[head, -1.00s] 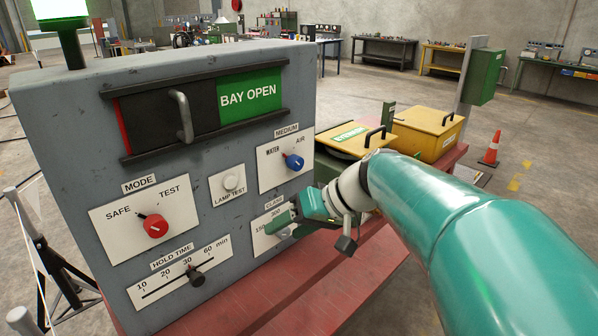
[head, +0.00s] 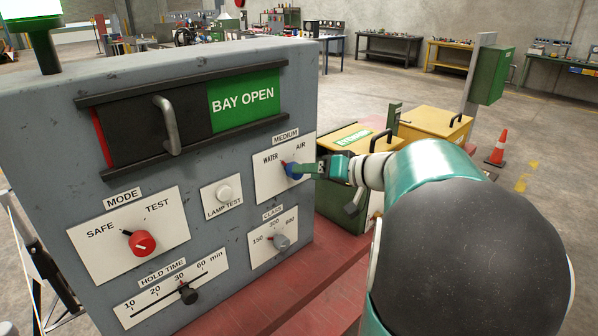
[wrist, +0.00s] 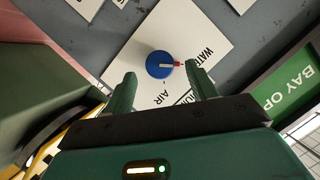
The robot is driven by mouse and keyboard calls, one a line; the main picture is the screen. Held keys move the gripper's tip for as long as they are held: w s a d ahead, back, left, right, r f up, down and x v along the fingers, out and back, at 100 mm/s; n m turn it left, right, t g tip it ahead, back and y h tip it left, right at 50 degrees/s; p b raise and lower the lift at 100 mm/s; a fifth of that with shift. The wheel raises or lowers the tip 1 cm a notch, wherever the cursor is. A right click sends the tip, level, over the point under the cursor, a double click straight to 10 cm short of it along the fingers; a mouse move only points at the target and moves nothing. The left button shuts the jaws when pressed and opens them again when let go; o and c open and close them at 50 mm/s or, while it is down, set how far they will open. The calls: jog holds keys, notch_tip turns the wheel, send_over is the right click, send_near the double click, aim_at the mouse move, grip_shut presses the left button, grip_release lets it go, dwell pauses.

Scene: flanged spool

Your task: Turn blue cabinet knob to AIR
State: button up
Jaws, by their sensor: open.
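The blue knob (head: 293,170) sits on the white MEDIUM plate (head: 268,185) of the grey cabinet, with WATER at its upper left and AIR at its upper right. In the wrist view the blue knob (wrist: 158,66) has a white line and red tip pointing toward the WATER label (wrist: 207,55); the AIR label (wrist: 164,98) lies below it. My gripper (wrist: 161,72) is open, one green finger on each side of the knob, with visible gaps. In the head view my gripper (head: 306,169) reaches the knob from the right and partly covers it.
The red MODE knob (head: 142,243), HOLD TIME slider (head: 188,293), grey CLASS knob (head: 281,241) and lamp test button (head: 224,193) share the panel. A handled door (head: 140,125) sits beside the BAY OPEN sign (head: 243,95). Yellow-lidded boxes (head: 430,128) stand behind my arm.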

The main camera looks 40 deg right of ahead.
jog(key=x, duration=0.4)
jog(key=c, duration=1)
